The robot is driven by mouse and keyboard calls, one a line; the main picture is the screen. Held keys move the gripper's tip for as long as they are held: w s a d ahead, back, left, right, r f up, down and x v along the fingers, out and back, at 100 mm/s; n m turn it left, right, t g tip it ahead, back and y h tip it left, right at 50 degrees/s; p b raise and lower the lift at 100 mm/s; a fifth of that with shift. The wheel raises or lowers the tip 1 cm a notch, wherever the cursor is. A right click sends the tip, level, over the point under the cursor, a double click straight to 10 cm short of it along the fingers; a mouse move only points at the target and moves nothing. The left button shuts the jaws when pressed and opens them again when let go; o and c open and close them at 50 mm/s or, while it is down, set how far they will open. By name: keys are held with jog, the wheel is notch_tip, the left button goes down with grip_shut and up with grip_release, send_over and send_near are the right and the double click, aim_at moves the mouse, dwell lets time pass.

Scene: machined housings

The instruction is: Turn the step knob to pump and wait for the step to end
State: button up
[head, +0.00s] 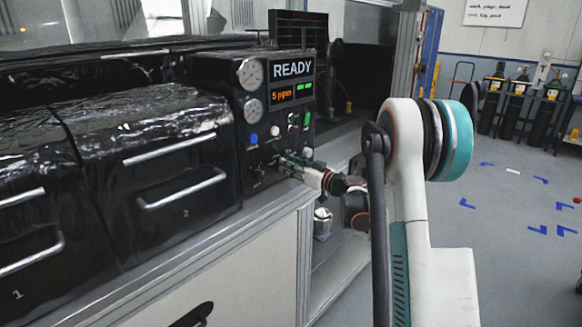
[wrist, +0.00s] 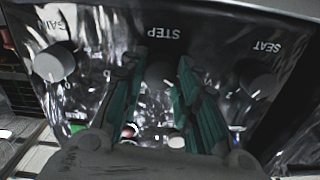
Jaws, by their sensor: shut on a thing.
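The step knob (wrist: 159,76) is a grey round knob under the word STEP, upside down in the wrist view. My gripper (wrist: 160,70) has its teal fingers on either side of the knob and is shut on it. The knob's pointer mark is not clear. In the head view my gripper (head: 284,163) reaches the lower part of the black control panel (head: 246,128) and hides the knob. The panel's display (head: 293,69) reads READY. An orange readout (head: 282,96) below it seems to read 5 ppm, with small green text beside it.
A GAIN knob (wrist: 54,63) and a SEAT knob (wrist: 258,79) flank the step knob closely. Two round gauges and several coloured buttons sit higher on the panel. Black drawers (head: 165,150) with metal handles stand left of it.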

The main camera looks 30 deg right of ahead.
jog(key=m, duration=0.4)
jog(key=shift+m, duration=1.5)
jog(key=o, duration=1.1)
jog(key=v, duration=1.2)
